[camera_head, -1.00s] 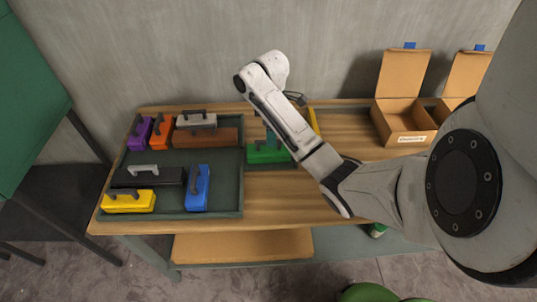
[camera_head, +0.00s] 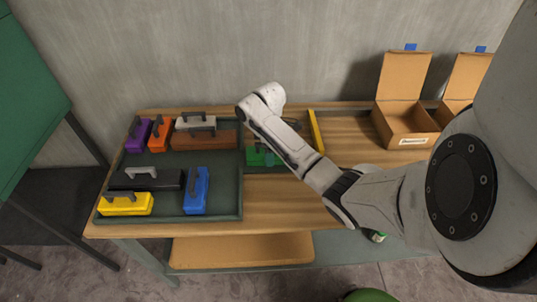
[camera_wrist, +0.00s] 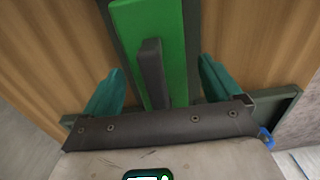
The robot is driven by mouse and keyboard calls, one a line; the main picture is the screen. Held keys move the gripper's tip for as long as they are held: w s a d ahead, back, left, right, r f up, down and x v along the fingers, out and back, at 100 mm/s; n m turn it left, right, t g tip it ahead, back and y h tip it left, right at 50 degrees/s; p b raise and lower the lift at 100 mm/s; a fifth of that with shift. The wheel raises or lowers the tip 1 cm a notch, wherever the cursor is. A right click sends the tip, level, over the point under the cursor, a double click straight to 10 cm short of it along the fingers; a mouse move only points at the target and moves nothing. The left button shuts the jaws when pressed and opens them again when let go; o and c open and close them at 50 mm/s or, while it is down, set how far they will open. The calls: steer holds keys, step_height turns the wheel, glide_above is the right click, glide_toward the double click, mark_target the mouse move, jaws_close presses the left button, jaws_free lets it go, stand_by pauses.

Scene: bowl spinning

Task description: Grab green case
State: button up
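The green case (camera_head: 257,157) sits in a small dark tray right of the large tray, partly hidden behind my arm in the head view. In the wrist view the green case (camera_wrist: 172,45) lies straight ahead, with its dark handle (camera_wrist: 153,75) between my gripper's fingers. My gripper (camera_wrist: 160,88) is open, with one teal finger on each side of the case and a visible gap on both sides. In the head view the gripper is mostly hidden by my arm. I cannot tell its exact height above the case.
The large dark tray (camera_head: 241,205) holds purple, orange, brown, grey, black, yellow and blue cases. A yellow piece (camera_head: 316,131) stands at the small tray's right edge. Open cardboard boxes (camera_head: 404,115) stand at the right. The wall is close behind the table.

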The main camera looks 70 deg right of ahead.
steer(key=c, duration=1.4)
steer(key=shift+r, duration=0.15)
